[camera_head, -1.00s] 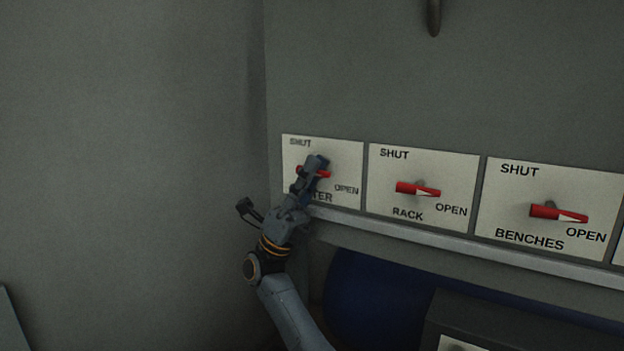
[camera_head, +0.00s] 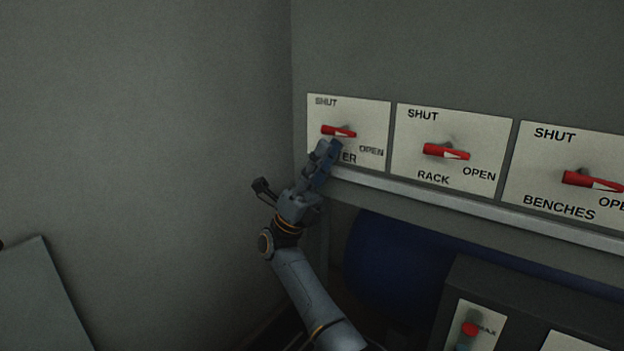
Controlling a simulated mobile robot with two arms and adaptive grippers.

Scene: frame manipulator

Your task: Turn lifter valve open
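The lifter valve is a red handle (camera_head: 338,131) with a white pointer, on the leftmost white plate (camera_head: 365,112). My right gripper (camera_head: 324,156) is just below the handle, in front of the plate's lower edge. It appears apart from the handle. Its fingers overlap in this view, so their opening is unclear. My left gripper is out of view.
To the right are the RACK valve (camera_head: 446,151) and the BENCHES valve (camera_head: 592,181), both with red handles. A ledge (camera_head: 430,199) runs below the plates. A dark blue rounded body (camera_head: 395,265) and a box with a red knob (camera_head: 470,329) sit lower. A bare wall is left.

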